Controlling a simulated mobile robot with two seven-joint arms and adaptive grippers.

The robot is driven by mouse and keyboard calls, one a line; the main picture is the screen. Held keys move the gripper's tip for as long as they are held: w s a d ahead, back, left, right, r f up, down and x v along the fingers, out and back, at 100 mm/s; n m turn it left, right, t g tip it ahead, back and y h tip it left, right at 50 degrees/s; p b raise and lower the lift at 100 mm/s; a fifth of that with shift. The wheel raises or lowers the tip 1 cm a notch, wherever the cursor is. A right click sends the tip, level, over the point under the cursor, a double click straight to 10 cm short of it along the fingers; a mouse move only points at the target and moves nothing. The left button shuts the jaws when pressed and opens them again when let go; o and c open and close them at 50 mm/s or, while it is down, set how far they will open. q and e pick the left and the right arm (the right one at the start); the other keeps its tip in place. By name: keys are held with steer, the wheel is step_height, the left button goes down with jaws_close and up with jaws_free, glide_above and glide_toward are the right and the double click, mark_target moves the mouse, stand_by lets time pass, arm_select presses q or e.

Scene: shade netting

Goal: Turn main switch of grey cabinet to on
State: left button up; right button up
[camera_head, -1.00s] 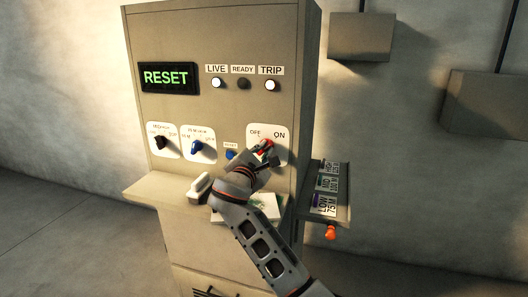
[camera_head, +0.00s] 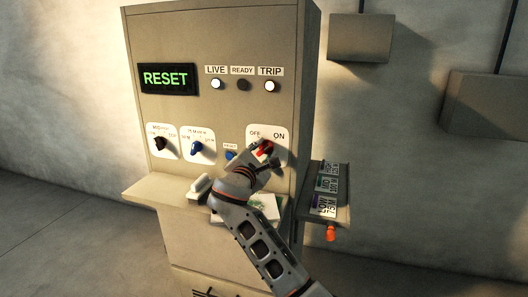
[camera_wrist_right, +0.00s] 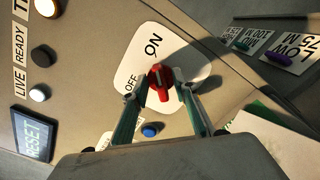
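The grey cabinet (camera_head: 215,45) stands upright in the head view. Its main switch is a red knob (camera_head: 265,148) on a white plate marked OFF and ON. In the right wrist view the red knob (camera_wrist_right: 160,88) sits between my fingertips, with ON above it and OFF to its left. My right gripper (camera_head: 268,161) is at the knob, one finger on each side. In the wrist view my right gripper (camera_wrist_right: 164,90) looks open, with a small gap on the right; contact on the left is unclear. My left gripper is not in view.
A blue button (camera_head: 230,155), a blue knob (camera_head: 197,147) and a dark knob (camera_head: 160,143) are left of the switch. A ledge (camera_head: 165,190) juts out below. A side shelf (camera_head: 343,213) with labelled cards is at the right. The display (camera_head: 167,78) reads RESET.

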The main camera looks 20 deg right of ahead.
step_height(320, 180, up, 10)
stand_by(0.5)
